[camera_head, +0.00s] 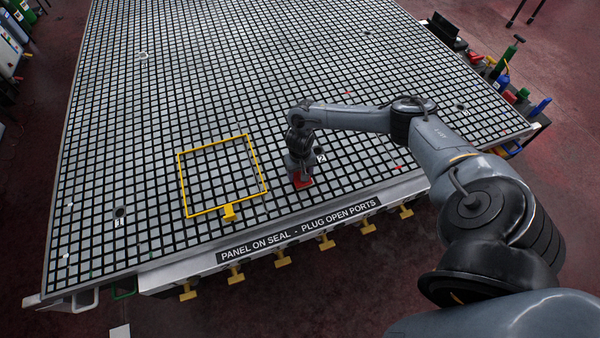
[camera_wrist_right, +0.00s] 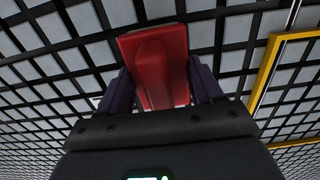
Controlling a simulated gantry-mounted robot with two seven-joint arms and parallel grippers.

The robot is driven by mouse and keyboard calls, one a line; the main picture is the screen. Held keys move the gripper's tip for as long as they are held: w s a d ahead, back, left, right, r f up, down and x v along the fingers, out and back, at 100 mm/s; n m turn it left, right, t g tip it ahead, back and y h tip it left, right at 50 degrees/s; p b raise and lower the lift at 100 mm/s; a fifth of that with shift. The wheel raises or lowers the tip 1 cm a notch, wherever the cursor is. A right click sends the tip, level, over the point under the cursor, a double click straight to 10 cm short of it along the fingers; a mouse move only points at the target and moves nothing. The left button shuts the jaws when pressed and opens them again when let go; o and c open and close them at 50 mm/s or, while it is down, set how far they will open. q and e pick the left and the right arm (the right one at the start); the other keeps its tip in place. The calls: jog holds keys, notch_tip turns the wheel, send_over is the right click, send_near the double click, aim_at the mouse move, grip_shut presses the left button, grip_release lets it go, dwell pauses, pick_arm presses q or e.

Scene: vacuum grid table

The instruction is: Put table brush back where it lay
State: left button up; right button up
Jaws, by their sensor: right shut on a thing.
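The red table brush (camera_head: 303,183) is at the near part of the grid table (camera_head: 215,92), to the right of the yellow square outline. My right gripper (camera_head: 300,174) points down and is shut on it. In the right wrist view the brush (camera_wrist_right: 158,62) sits between the two dark fingers of the gripper (camera_wrist_right: 160,90). Its underside is hidden, and I cannot tell whether it touches the grid or hangs just above it. My left gripper is not in view.
A yellow square frame (camera_head: 181,180) with a yellow tab (camera_head: 229,212) lies left of the gripper. A lettered strip (camera_head: 300,229) and several yellow handles (camera_head: 236,277) line the front edge. Bottles and tools (camera_head: 508,62) stand beyond the right edge. The grid behind is mostly clear.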

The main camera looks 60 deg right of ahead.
jog(key=shift+f, duration=0.1)
jog(key=o, duration=1)
jog(key=shift+c, duration=0.2)
jog(key=shift+o, duration=0.3)
